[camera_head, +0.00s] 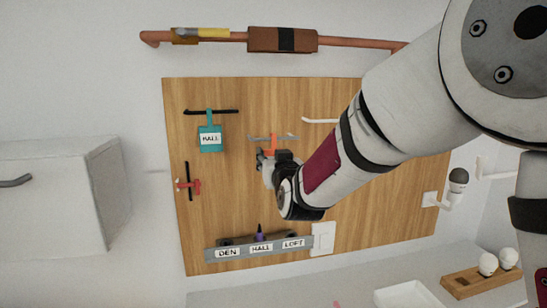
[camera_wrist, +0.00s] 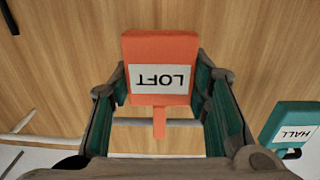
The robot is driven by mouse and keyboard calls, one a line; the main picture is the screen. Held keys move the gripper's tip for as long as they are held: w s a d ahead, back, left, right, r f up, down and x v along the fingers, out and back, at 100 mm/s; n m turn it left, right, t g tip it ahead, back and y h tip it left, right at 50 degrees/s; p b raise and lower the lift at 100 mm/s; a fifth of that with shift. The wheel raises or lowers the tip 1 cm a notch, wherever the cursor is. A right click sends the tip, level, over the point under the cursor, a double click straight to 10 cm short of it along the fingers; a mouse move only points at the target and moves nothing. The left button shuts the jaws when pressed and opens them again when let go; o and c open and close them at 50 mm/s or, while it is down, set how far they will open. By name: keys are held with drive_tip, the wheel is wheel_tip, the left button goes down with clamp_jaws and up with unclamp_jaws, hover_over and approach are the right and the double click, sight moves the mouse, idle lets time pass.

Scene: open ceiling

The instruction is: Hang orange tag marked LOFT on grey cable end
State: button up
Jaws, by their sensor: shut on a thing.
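The orange tag marked LOFT (camera_wrist: 160,52) is upside down in the wrist view. My gripper (camera_wrist: 160,88) is shut on it, with a finger at each side edge. Its narrow orange stem crosses in front of the grey cable end (camera_wrist: 185,123). I cannot tell whether the stem is hooked over the cable. In the head view my gripper (camera_head: 266,164) is just below the grey cable end (camera_head: 258,138), and part of the orange tag (camera_head: 273,145) shows against the cable. The rest of the tag is hidden by my gripper.
A teal HALL tag (camera_head: 210,139) hangs on a black cable at left; it also shows in the wrist view (camera_wrist: 290,122). A red tag (camera_head: 190,186) is on another black cable. A white cable end (camera_head: 320,121) is to the right. A labelled grey rail (camera_head: 215,253) sits below.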

drive_tip(key=shift+f, duration=0.1)
drive_tip(key=o, duration=1.2)
drive_tip(key=s+d+f+m+g+h, duration=0.1)
drive_tip(key=s+d+g, duration=0.3)
drive_tip(key=s, duration=0.9)
drive_tip(key=s+d+f+m+g+h, duration=0.1)
drive_tip(key=s+d+f+g, duration=0.3)
drive_tip(key=s+d, duration=0.7)
drive_tip(key=s+d+f+m+g+h+b, duration=0.1)
drive_tip(key=s+d+f+g+h, duration=0.1)
drive_tip(key=s+d, duration=0.6)
drive_tip(key=shift+s+f+g+h, duration=0.1)
drive_tip(key=shift+s+f+g, duration=0.15)
drive_tip(key=shift+s, duration=1)
drive_tip(key=shift+s+f+g+h, duration=0.15)
drive_tip(key=shift+s+g, duration=0.2)
drive_tip(key=shift+s, duration=0.85)
drive_tip(key=shift+s+f+g+h, duration=0.1)
drive_tip(key=shift+s+f+g, duration=0.15)
drive_tip(key=shift+s, duration=1)
drive_tip(key=shift+r, duration=0.1)
